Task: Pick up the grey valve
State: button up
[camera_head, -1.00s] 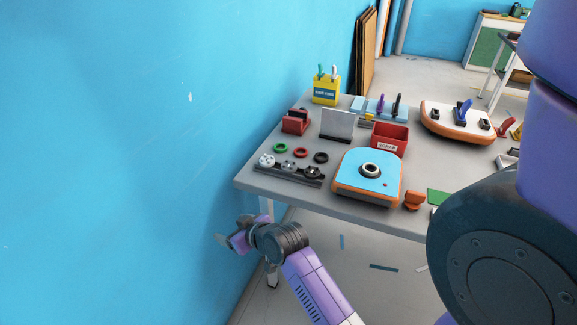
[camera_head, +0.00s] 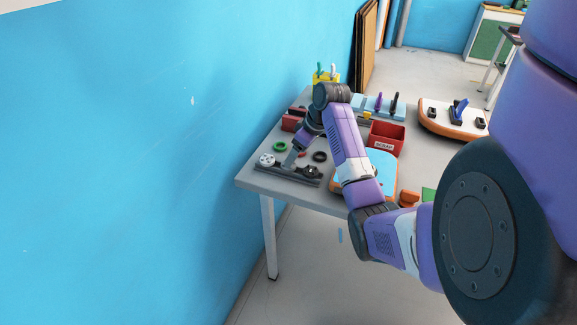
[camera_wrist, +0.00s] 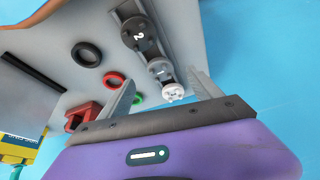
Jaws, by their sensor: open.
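The grey valve (camera_wrist: 159,69) sits in the middle of a dark rack (camera_wrist: 160,40), between a black valve marked 2 (camera_wrist: 138,35) and a white valve (camera_wrist: 173,92). The white valve (camera_head: 266,160) and black valve (camera_head: 312,171) show on either side. In the wrist view my gripper (camera_wrist: 161,76) is open, with the grey valve seen between its fingertips. I cannot tell how far above it the fingers are.
Green (camera_head: 280,147), red (camera_wrist: 113,80) and black (camera_head: 320,156) rings lie behind the rack. A red bin (camera_head: 388,138) and a blue-orange board (camera_head: 378,160) stand to the right, the board partly behind my arm. The blue wall (camera_head: 150,150) is close on the left.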

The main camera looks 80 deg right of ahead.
jog(key=shift+w+p+x, duration=0.15)
jog(key=shift+p+x, duration=0.15)
jog(key=shift+x, duration=1.25)
jog(key=shift+w+p+x, duration=0.15)
jog(key=shift+p+x, duration=0.1)
jog(key=shift+x, duration=1.25)
jog(key=shift+d+r, duration=0.2)
jog(key=c, duration=1.4)
jog(key=shift+c, duration=0.2)
jog(key=shift+r, duration=0.1)
